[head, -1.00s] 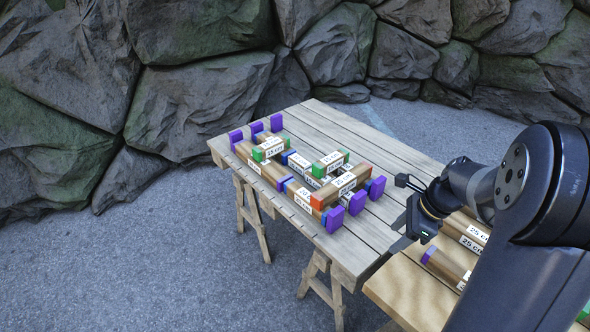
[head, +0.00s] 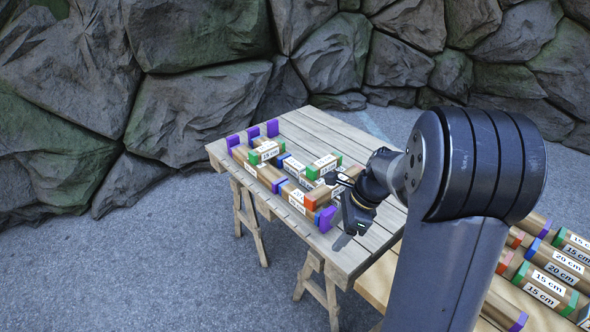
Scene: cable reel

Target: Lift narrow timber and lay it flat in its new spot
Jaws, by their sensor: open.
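Labelled timbers with coloured ends lie in a low stack on the plank table (head: 226,149). A green-ended timber (head: 264,153) lies on top at the left and another green-ended timber (head: 323,166) lies on top at the middle. An orange-ended timber (head: 317,198) lies at the front right of the stack. I cannot tell which piece is the narrow timber. My gripper (head: 342,212) is open over the right end of the stack, close to the orange end, with no timber visible in it. It hides part of that end; contact cannot be told.
Purple blocks (head: 252,133) stand upright at the stack's far left, and a purple block (head: 326,218) stands at its near right. More labelled timbers (head: 545,288) lie in rows on a second table at the right, partly behind my arm. The first table's back planks are clear.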

